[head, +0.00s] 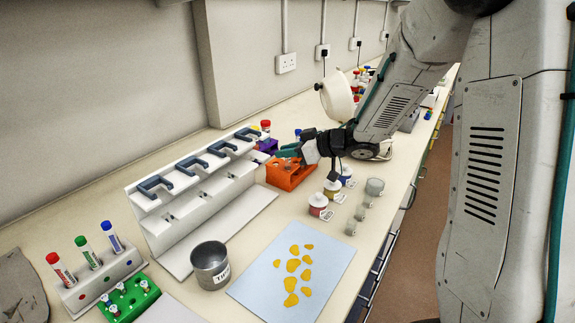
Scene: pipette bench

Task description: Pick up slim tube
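My gripper (296,153) is at the orange rack (289,177) near the middle of the bench, its tip over the rack's top. Teal and dark parts show at its tip; they are too small to tell whether the fingers are open or hold anything. I cannot tell which tube is the slim tube. Three capped tubes, red (61,269), green (88,252) and blue (112,237), lean in a white rack (103,279) at the lower left. A red-capped tube (265,127) stands behind the orange rack, by a purple rack (268,146).
A white stand with dark hooks (205,200) runs along the wall side. A metal tin (210,266), a blue sheet with yellow shapes (263,285), a green rack (133,300) and small jars (318,203) stand in front. The bench edge is at the right.

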